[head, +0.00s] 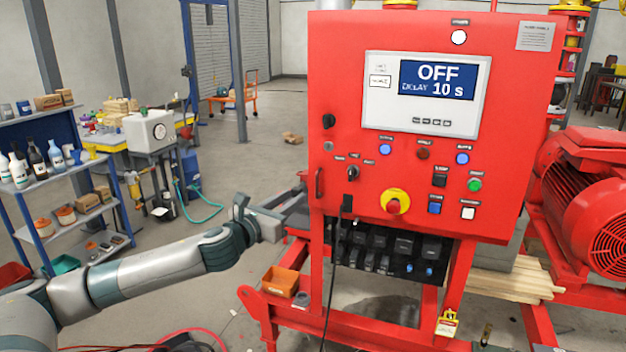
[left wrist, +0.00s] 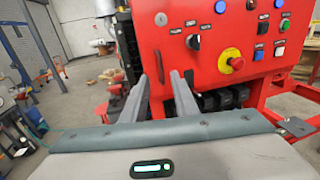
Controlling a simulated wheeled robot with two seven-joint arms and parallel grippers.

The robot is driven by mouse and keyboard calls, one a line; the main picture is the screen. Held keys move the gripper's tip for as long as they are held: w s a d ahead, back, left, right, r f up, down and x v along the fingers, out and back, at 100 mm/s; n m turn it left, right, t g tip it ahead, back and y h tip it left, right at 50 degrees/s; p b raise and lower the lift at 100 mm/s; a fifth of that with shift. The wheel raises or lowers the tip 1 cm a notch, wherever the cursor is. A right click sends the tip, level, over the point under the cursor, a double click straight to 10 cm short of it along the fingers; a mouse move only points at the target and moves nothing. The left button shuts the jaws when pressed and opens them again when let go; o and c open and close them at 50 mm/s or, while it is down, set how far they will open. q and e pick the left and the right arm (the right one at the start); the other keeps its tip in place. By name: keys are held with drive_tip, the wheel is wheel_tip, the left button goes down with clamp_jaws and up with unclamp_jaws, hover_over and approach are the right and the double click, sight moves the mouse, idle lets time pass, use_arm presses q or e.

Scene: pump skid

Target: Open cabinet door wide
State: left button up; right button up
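The red cabinet (head: 335,60) stands on a red frame, and its front door (head: 340,225) looks shut. A dark red upright handle (head: 319,183) sits at the door's left edge, below a black knob. The door carries an OFF display, several buttons and a yellow-ringed red stop button (head: 394,202). The door also shows in the left wrist view (left wrist: 212,68). My left gripper (head: 298,203) is just left of the door's edge, near handle height. Its two fingers (left wrist: 160,82) are apart, pointing at the door's left edge; I cannot tell whether they touch the handle. My right gripper is out of view.
An orange bin (head: 281,282) sits on the frame below my left gripper. A black cable (head: 331,270) hangs below the door's left part. A red motor (head: 590,205) stands at right. A shelf with bottles (head: 50,170) is at left. Floor between shelf and cabinet is mostly open.

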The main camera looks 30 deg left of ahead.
sight(316, 181)
use_arm(q)
drive_tip(key=w+p, duration=0.1)
drive_tip(key=w, duration=0.2)
drive_tip(key=w+p, duration=0.1)
drive_tip(key=w, duration=0.2)
drive_tip(key=w+p, duration=0.1)
drive_tip(key=w, duration=0.3)
drive_tip(key=shift+a+r+p, duration=0.1)
drive_tip(key=shift+a+p, duration=0.15)
drive_tip(key=shift+p, duration=0.05)
drive_tip(key=shift+w, duration=0.65)
clamp_jaws()
idle(0.5)
